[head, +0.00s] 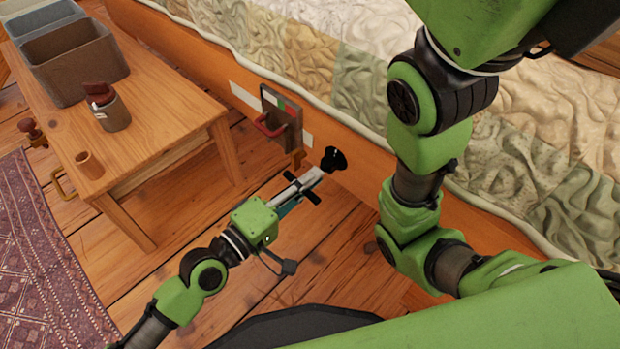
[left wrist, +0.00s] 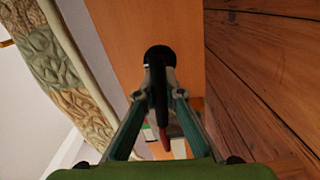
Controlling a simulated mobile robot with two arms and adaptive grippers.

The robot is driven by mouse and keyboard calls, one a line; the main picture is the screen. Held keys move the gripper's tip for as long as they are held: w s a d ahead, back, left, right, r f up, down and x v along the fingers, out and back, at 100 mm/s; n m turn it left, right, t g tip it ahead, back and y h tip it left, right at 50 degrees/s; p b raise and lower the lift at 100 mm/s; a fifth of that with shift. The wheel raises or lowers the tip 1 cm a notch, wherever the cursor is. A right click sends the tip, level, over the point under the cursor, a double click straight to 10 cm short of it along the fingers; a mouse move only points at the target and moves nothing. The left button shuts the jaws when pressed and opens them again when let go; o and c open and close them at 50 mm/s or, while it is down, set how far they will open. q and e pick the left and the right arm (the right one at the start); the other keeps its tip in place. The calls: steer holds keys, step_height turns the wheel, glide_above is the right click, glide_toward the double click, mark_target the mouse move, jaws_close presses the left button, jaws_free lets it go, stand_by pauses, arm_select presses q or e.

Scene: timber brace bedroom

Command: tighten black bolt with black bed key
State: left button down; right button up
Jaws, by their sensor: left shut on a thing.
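My left gripper (head: 320,172) reaches up to the wooden bed rail (head: 365,180) in the head view. In the left wrist view its fingers (left wrist: 157,92) are closed on a dark, slim piece, which I take to be the black bed key (left wrist: 157,100). A round black piece (left wrist: 158,54) lies against the rail just beyond the fingertips; the head view shows it as a black flared shape (head: 334,158). I cannot tell the black bolt apart from the key there, or whether the key is seated on it. My right arm shows at right; its gripper is out of frame.
A grey panel with a red handle (head: 268,126) is on the rail left of the gripper. A low wooden table (head: 160,125) at left holds grey bins (head: 75,65), a cup with red-brown items (head: 112,112) and a small brown cup (head: 90,165). Floorboards are clear below.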

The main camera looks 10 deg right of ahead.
arm_select(q)
steer(key=shift+s+a+n, duration=0.1)
steer(key=shift+a+n, duration=0.1)
steer(key=shift+n, duration=0.2)
steer(key=b+v, duration=0.2)
steer(key=v, duration=0.6)
steer(key=shift+s+a, duration=0.25)
steer(key=shift+a, duration=0.05)
stand_by(0.7)
stand_by(0.5)
